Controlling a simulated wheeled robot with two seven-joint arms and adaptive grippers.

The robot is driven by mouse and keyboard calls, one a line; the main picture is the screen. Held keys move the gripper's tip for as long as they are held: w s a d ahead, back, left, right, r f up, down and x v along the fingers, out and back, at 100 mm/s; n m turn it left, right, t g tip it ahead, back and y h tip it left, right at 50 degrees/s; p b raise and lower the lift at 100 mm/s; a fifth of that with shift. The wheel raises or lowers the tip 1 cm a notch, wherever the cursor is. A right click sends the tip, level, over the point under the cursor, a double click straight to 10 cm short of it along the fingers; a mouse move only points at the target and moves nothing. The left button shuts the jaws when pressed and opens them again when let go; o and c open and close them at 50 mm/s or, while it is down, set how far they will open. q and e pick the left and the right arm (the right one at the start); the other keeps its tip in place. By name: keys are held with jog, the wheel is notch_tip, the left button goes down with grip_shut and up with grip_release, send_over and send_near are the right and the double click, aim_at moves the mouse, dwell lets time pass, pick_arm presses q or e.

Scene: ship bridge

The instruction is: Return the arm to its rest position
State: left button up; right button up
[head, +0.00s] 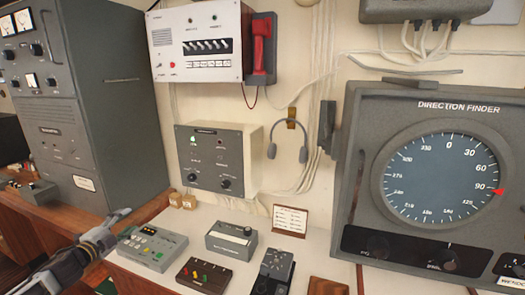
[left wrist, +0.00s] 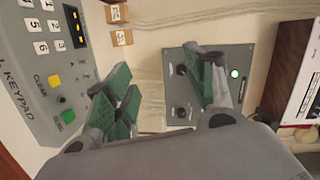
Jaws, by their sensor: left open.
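My left gripper (head: 112,228) comes in from the lower left in the head view, its fingers beside the left end of the grey keypad box (head: 153,249). In the left wrist view the gripper (left wrist: 162,88) has its green-padded fingers spread apart, with nothing between them. The keypad box (left wrist: 35,60) fills the left of that view, with its white number keys and yellow and green buttons. I cannot tell how high the fingers are above the counter. My right gripper is not in view.
The white counter (head: 190,220) also bears a switch box (head: 231,240), a dark lever panel (head: 204,275) and a black handset-like unit (head: 273,270). A tall grey cabinet (head: 120,100) stands left. A wall box (head: 213,160) with a green light and a direction finder (head: 365,100) are behind.

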pick_arm(q)
jog(key=s+a+f+n+g+y, duration=0.2)
jog(key=s+a+f+n+y, duration=0.15)
jog(key=a+f, duration=0.65)
jog(key=s+a+f+n+g+y, duration=0.2)
jog(key=a+f+n+y, duration=0.15)
jog(key=a+f, duration=0.65)
jog(key=s+f+n+g, duration=0.3)
jog(key=s+f, duration=0.5)
jog(key=f, duration=0.5)
jog(key=s+f+n+g, duration=0.2)
jog(key=s+f, duration=0.7)
jog(key=f, duration=0.3)
jog(key=s+d+f+n+g+h, duration=0.1)
jog(key=s+d+f+g, duration=0.1)
jog(key=s+d+f, duration=0.65)
jog(key=s+d+f+n+g, duration=0.15)
jog(key=s+d+f, duration=0.35)
jog(key=s+f, duration=0.6)
jog(key=s+d+f+g+h, duration=0.1)
jog(key=s+d+f, duration=0.1)
jog(key=s+d, duration=0.4)
jog(key=s+d+f+g+h, duration=0.1)
jog(key=s+d+f, duration=0.2)
jog(key=d, duration=1)
jog(key=s+d+f+g+h, duration=0.1)
jog(key=s+d+f, duration=0.1)
jog(key=s+d, duration=0.7)
jog(key=shift+d+f+n, duration=0.3)
jog(key=shift+d+n, duration=0.05)
